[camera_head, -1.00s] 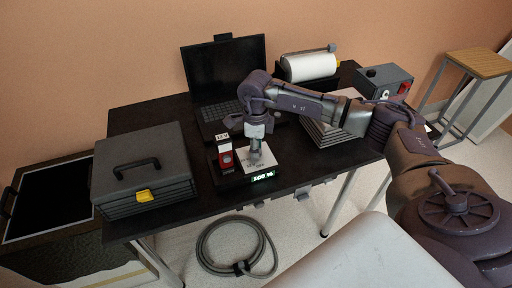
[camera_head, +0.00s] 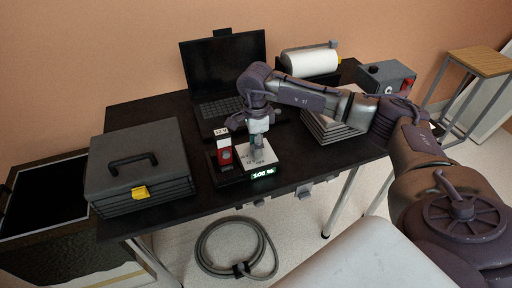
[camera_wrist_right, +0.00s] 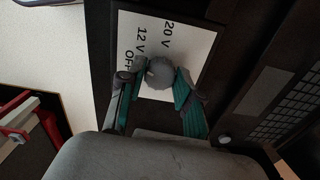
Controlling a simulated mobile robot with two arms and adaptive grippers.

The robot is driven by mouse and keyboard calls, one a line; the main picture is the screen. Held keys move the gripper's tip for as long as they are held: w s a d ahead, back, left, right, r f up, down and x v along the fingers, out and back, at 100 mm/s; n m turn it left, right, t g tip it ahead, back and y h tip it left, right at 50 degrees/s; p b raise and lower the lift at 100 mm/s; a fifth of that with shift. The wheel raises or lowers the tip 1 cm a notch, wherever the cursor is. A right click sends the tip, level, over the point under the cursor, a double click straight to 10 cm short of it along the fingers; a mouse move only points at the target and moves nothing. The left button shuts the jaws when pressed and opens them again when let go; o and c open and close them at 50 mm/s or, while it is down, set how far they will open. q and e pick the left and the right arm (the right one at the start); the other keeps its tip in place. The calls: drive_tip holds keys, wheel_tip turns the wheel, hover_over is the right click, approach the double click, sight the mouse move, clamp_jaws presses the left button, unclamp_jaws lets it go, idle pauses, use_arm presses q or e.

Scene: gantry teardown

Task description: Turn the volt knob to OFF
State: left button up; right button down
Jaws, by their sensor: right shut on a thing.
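The volt knob (camera_wrist_right: 160,73) is a round grey knob on a white label plate (camera_wrist_right: 195,40) marked 20 V, 12 V and OFF. A small light mark shows on the knob's left side in the right wrist view, towards the 12 V and OFF lettering; its exact setting is hard to tell. My right gripper (camera_head: 257,153) points down over the plate and is shut on the knob, one finger on each side. In the head view the gripper hides the knob. My left gripper is not in view.
A red module (camera_head: 224,152) stands left of the plate, and a lit green display (camera_head: 263,173) is at its front. A laptop (camera_head: 222,80) is behind. A grey case (camera_head: 140,165) is at the left of the black table. A coiled hose (camera_head: 236,248) lies on the floor.

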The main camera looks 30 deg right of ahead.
drive_tip(key=shift+n+b, duration=0.85)
drive_tip(key=shift+n, duration=1.15)
drive_tip(key=c, duration=0.8)
unclamp_jaws()
drive_tip(key=shift+r, duration=0.25)
wheel_tip(320, 180, up, 12)
drive_tip(key=shift+f, duration=0.2)
drive_tip(key=shift+f, duration=0.1)
